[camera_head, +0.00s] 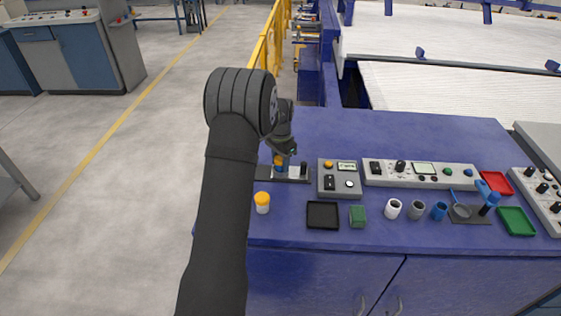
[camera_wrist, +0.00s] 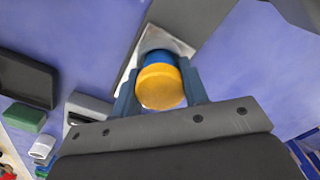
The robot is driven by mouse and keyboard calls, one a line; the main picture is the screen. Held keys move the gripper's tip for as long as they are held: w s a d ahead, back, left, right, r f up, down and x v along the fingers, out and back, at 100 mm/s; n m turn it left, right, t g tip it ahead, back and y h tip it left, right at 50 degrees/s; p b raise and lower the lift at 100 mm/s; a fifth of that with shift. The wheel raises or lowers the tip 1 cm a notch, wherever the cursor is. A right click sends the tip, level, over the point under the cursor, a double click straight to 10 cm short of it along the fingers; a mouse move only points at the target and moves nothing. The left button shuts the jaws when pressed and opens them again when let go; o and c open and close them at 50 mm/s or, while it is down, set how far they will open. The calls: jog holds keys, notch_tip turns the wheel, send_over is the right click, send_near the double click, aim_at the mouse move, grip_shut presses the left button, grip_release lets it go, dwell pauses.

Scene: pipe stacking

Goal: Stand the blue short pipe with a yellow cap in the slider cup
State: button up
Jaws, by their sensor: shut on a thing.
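The blue short pipe (camera_wrist: 157,57) with its yellow cap (camera_wrist: 160,87) is between my gripper's (camera_wrist: 159,80) two fingers, which are shut on it. In the head view the yellow cap (camera_head: 279,160) is on top and the pipe looks about upright under my gripper (camera_head: 283,152). The pipe is over the slider unit, a dark base plate (camera_head: 264,174) with a pale metal part beside the pipe. In the wrist view a silvery surface (camera_wrist: 180,44) lies just beyond the pipe's far end. The cup is hidden, so I cannot tell whether the pipe is inside it.
A white bottle with an orange cap (camera_head: 262,203) stands at the front left. A black tray (camera_head: 323,226), a green block (camera_head: 357,216), and white, grey and blue cups line the front. Grey control boxes (camera_head: 339,188) stand close on the right. The blue table (camera_head: 400,135) behind is clear.

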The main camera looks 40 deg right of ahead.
jog(key=shift+s+a+f, duration=0.15)
jog(key=shift+f, duration=0.5)
jog(key=o, duration=1)
jog(key=shift+c, duration=0.2)
jog(key=shift+s, duration=0.2)
notch_tip(320, 180, up, 14)
jog(key=shift+w+f, duration=0.25)
jog(key=shift+w, duration=0.05)
notch_tip(320, 180, down, 13)
jog(key=shift+f, duration=0.15)
jog(key=shift+r, duration=0.5)
